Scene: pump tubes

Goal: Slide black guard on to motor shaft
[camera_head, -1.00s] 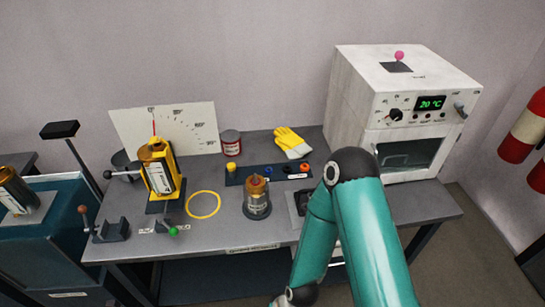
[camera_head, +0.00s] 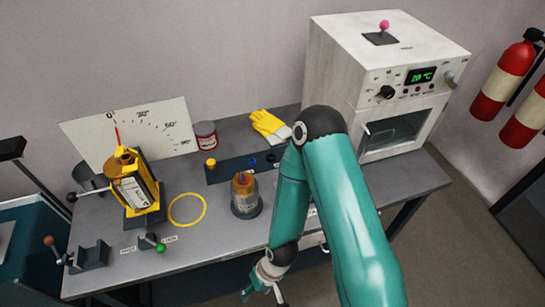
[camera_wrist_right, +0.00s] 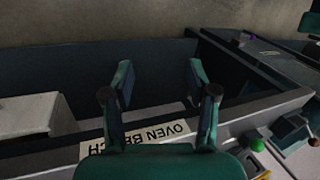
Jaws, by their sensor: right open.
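My right gripper (camera_head: 264,296) hangs at the lower middle of the head view, in front of the bench's front edge. It is open and empty; its two spread fingers also show in the wrist view (camera_wrist_right: 161,85). A small dark piece (camera_head: 270,158), perhaps the black guard, sits on the dark rack (camera_head: 230,171), close to my right arm. A grey and copper-coloured unit (camera_head: 245,196), perhaps the motor, stands upright on the bench in front of the rack. I cannot make out its shaft clearly. My left gripper is out of view.
A yellow fixture (camera_head: 133,190) holding a cylinder and a yellow ring (camera_head: 187,210) are on the left of the bench. A white oven (camera_head: 375,80) stands at the right.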

